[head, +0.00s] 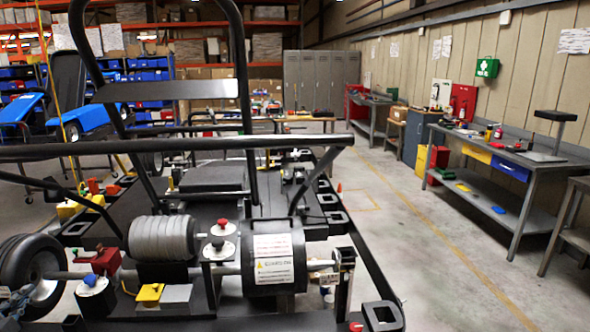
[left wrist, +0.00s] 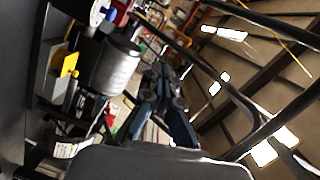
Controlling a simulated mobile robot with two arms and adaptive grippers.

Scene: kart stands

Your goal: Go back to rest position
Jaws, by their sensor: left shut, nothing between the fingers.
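My left gripper (head: 14,303) shows in part at the lower left edge of the head view, dark and small, beside the kart's left rear wheel (head: 32,268). In the left wrist view my left gripper (left wrist: 161,76) points away from the camera, its dark and bluish fingers shut with nothing between them. The black kart frame (head: 208,202) fills the middle of the head view. The ribbed grey cylinder (head: 163,238) on it also shows in the left wrist view (left wrist: 116,66), left of the fingers. My right gripper is in neither view.
The kart's black tube bars (head: 180,143) cross in front of me. A yellow block (head: 150,293) and a labelled black cylinder (head: 273,262) sit near. A workbench (head: 540,172) stands along the right wall. The floor (head: 440,260) between is clear.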

